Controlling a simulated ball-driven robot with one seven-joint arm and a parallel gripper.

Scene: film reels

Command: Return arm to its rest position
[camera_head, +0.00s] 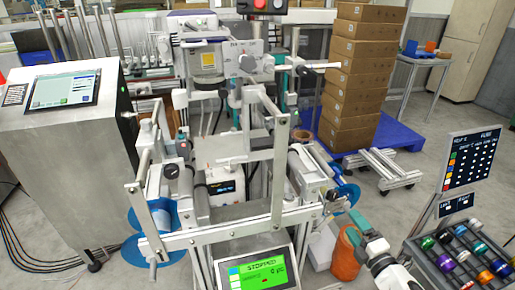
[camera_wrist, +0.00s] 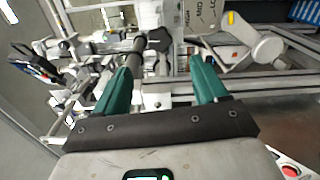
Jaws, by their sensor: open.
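My gripper (camera_head: 353,228) is at the lower right of the head view, at the end of my white arm. It is just right of the machine's front and beside an orange roll (camera_head: 345,262). In the wrist view my gripper (camera_wrist: 165,68) shows two teal fingers, spread apart and open. Nothing is held between them. A dark rod with a black knob (camera_wrist: 158,38) and metal machine parts show beyond the fingertips. I cannot tell how far they are from the fingers.
A metal machine frame (camera_head: 225,235) with a green-lit screen (camera_head: 258,272) stands in front. A rack of colored rolls (camera_head: 465,250) and a dark sign (camera_head: 472,160) are at right. Stacked boxes (camera_head: 355,75) stand behind.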

